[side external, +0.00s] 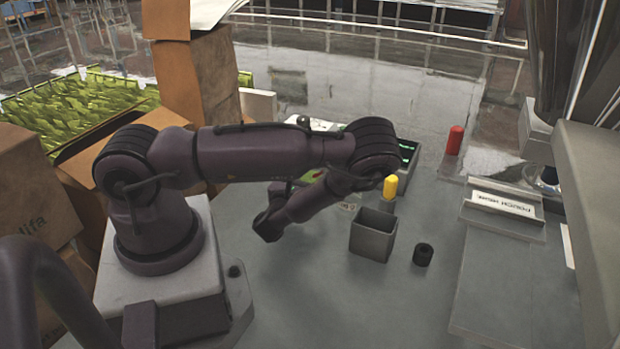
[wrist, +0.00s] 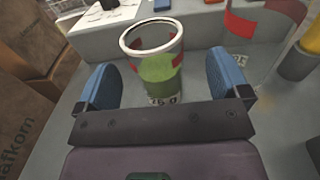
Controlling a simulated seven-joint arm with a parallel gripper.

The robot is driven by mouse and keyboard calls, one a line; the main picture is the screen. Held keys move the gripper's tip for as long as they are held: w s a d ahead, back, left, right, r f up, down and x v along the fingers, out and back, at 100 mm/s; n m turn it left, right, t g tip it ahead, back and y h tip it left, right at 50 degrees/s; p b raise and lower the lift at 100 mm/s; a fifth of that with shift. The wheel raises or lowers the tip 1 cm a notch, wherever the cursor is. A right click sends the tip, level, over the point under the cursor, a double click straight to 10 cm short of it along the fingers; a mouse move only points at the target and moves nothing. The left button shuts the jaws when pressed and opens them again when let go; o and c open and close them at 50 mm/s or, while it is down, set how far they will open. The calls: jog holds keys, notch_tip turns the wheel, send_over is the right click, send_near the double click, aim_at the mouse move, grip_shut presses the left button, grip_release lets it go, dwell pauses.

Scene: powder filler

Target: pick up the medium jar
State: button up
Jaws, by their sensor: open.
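In the wrist view, my gripper (wrist: 165,78) is open, with its two blue fingers wide apart. A clear jar (wrist: 157,68) with a pale rim, red marks and green contents stands upright just beyond and between the fingers, with no visible contact. A dark-printed label shows at its foot, partly hidden by the gripper. A second clear jar (wrist: 250,35) with red marks stands to the right, cut by the top edge. Which jar is the medium one I cannot tell for sure. In the side view, my arm hides most of the jar area; a bit of green and red (side external: 315,175) shows behind it.
A grey square bin (side external: 373,235) and a small black cylinder (side external: 423,255) stand right of my arm. A yellow-topped piece (side external: 390,187) and a red cylinder (side external: 455,140) stand farther back. Cardboard boxes (side external: 30,190) crowd the left. The front middle of the table is clear.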

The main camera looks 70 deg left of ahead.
jog(key=x, duration=0.4)
jog(key=shift+a+f, duration=0.15)
jog(key=shift+a, duration=0.25)
jog(key=shift+s, duration=0.1)
jog(key=shift+c, duration=0.2)
jog(key=c, duration=1)
